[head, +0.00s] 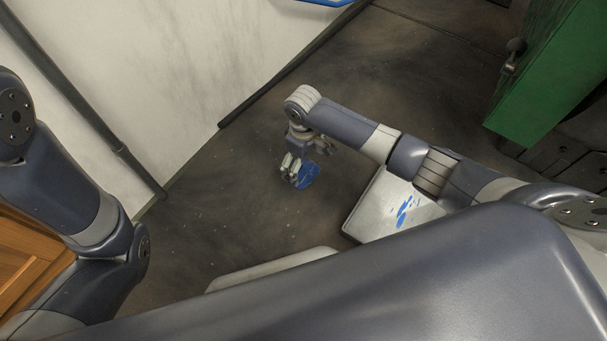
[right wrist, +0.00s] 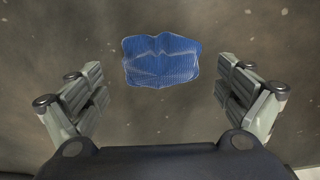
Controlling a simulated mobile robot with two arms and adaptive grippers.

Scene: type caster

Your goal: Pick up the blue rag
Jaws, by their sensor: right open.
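The blue rag (head: 309,177) lies crumpled on the dark floor in the head view, partly hidden by my right gripper. In the right wrist view the whole rag (right wrist: 161,60) shows, centred between the fingers and a little beyond their tips. My right gripper (head: 296,172) points down over the rag. Its fingers (right wrist: 160,82) are spread wide on either side of the rag and hold nothing. I cannot tell the exact height of the fingers above the floor. Of my left side only arm links show at the left; the left gripper is out of view.
A white panel with blue paint spots (head: 374,205) is on the floor right of the rag. A white wall with a dark base strip (head: 290,76) rises at upper left. A green cabinet (head: 548,75) stands at upper right, a wooden piece (head: 25,262) at lower left. Floor around the rag is clear.

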